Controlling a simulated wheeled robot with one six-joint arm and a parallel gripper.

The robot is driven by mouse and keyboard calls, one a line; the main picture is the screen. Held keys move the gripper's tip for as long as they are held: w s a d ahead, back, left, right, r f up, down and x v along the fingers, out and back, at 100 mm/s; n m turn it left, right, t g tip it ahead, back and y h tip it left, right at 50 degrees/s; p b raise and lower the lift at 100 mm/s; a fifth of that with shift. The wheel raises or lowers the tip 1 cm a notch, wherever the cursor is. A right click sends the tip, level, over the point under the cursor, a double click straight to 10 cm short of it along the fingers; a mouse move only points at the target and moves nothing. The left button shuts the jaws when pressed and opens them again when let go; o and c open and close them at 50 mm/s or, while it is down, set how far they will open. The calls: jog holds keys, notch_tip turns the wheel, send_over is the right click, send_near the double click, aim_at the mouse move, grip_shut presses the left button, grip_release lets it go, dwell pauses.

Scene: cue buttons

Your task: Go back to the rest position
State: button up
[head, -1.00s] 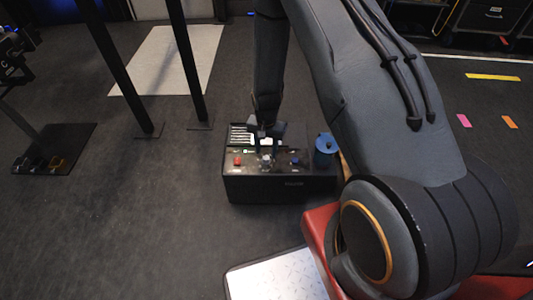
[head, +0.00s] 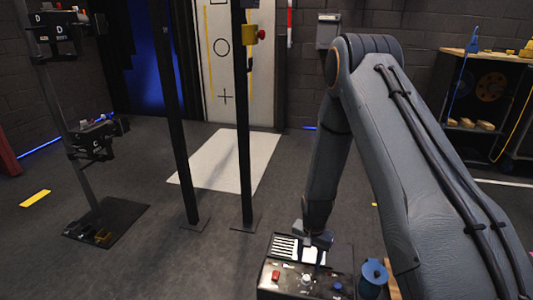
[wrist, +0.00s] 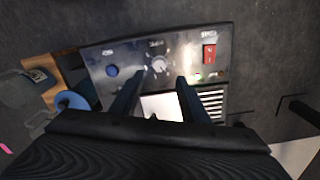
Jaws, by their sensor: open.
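My gripper (wrist: 156,100) is open and empty in the wrist view, its two fingers apart above a dark control box (wrist: 130,55). The box carries a blue button (wrist: 112,71), a round knob (wrist: 159,65) and a red switch (wrist: 209,53). In the head view my arm reaches down to the box (head: 290,291), which is cut by the bottom edge. The red switch (head: 276,275) and blue button (head: 337,286) show there too. The fingertips are too small in the head view to tell whether they touch the box.
A blue spool (head: 374,273) stands at the box's right. Two dark posts (head: 245,130) rise behind it near a white floor mat (head: 225,160). A stand with black devices (head: 97,140) is at the left, a shelf (head: 485,110) at the right. Open floor lies left of the box.

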jog(key=s+a+r+n, duration=0.2)
jog(key=s+r, duration=0.1)
jog(key=r, duration=0.5)
jog(key=s+a+r+n, duration=0.1)
jog(key=s+a+r, duration=0.15)
jog(key=r, duration=0.65)
jog(key=s+a+r+n, duration=0.2)
jog(key=a+r, duration=0.1)
jog(key=r, duration=0.5)
jog(key=s+a+r+n, duration=0.1)
jog(key=s+r+n, duration=0.2)
jog(key=s+r, duration=0.45)
jog(key=s+a+r+n, duration=0.15)
jog(key=s+r, duration=0.35)
jog(key=s, duration=0.6)
jog(key=d+r+m+p, duration=0.2)
jog(key=d+r+p, duration=0.7)
jog(key=p, duration=0.9)
jog(key=shift+d+r+p, duration=0.3)
jog(key=shift+d+r, duration=0.1)
jog(key=shift+r, duration=0.45)
jog(key=shift+m, duration=0.25)
jog(key=shift+c, duration=0.3)
